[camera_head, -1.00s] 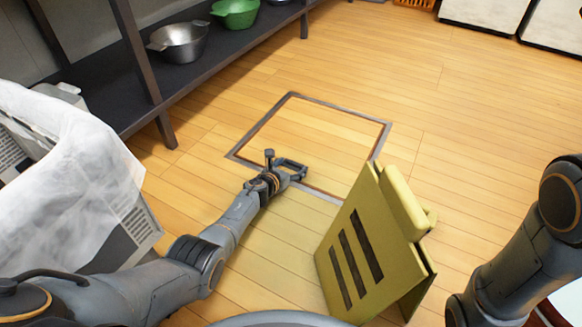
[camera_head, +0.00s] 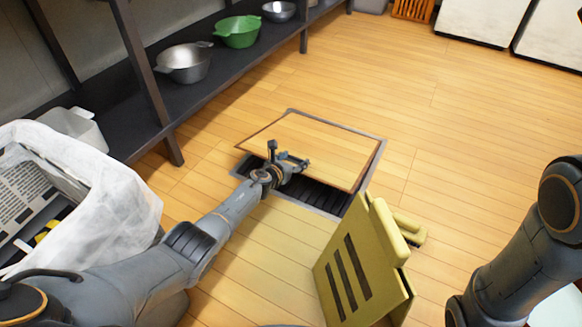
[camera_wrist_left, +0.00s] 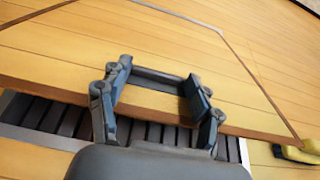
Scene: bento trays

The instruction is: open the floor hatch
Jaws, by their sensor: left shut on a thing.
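The floor hatch lid (camera_head: 325,140) is a wood-plank panel in a grey metal frame (camera_head: 375,165). It is tilted, with its near edge raised and its far edge low at the frame. A dark slatted opening (camera_head: 315,190) shows under the near edge. My left gripper (camera_head: 298,163) is at the near edge of the lid, shut on it. In the left wrist view the fingers (camera_wrist_left: 158,80) stand at the lid's edge (camera_wrist_left: 85,78), with a grey bar between them; whether that bar is a handle is unclear. My right gripper is out of view.
A yellow folding floor sign (camera_head: 365,265) stands close to the near right of the hatch. A lined bin (camera_head: 110,205) stands at left. A dark shelf (camera_head: 215,85) with bowls runs along the back left. The floor right of the hatch is clear.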

